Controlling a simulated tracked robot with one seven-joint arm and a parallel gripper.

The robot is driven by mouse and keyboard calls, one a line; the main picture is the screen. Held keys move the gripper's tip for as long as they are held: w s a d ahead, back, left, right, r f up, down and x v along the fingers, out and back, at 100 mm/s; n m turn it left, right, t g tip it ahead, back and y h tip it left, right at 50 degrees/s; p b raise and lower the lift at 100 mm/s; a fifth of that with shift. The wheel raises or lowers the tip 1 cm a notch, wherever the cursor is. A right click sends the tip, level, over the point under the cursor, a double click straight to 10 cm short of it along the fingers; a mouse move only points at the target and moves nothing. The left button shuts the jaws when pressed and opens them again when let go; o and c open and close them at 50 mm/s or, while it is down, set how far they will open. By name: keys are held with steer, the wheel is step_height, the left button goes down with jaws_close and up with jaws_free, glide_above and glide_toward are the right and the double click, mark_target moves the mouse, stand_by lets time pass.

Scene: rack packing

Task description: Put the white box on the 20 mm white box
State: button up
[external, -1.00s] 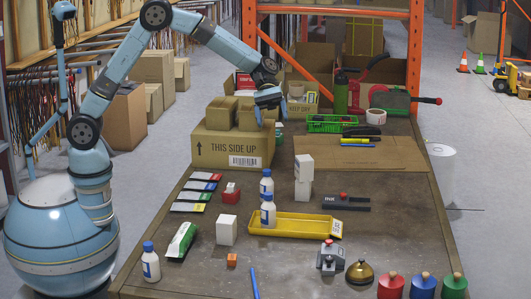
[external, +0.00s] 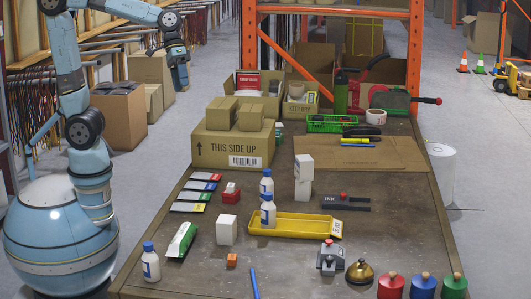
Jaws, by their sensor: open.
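One white box (external: 304,167) rests on top of another white box (external: 303,190) near the middle of the table, slightly turned against it. A third white box (external: 227,230) stands alone to the front left. A small whitish piece (external: 231,187) sits on a red block (external: 231,196). I cannot tell from the picture which box is the 20 mm one. My gripper (external: 182,86) is open and empty, raised at the upper left, well away from all the white boxes.
A yellow tray (external: 285,232) lies right of the lone box, with white bottles at its left end. A large carton (external: 232,150) with smaller cartons stands at the back left. A brass bell (external: 360,271) and coloured weights stand at the front right.

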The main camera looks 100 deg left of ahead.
steer(key=s+a+m+t+y, duration=0.1)
steer(key=s+m+y, duration=0.1)
steer(key=s, duration=0.6)
steer(key=s+a+f+m+t+y, duration=0.1)
steer(key=s+m, duration=0.3)
steer(key=s, duration=0.4)
steer(key=shift+s+a+f+m+t+y, duration=0.25)
steer(key=shift+s+a+m+t+y, duration=0.05)
steer(key=shift+s+m+y, duration=0.1)
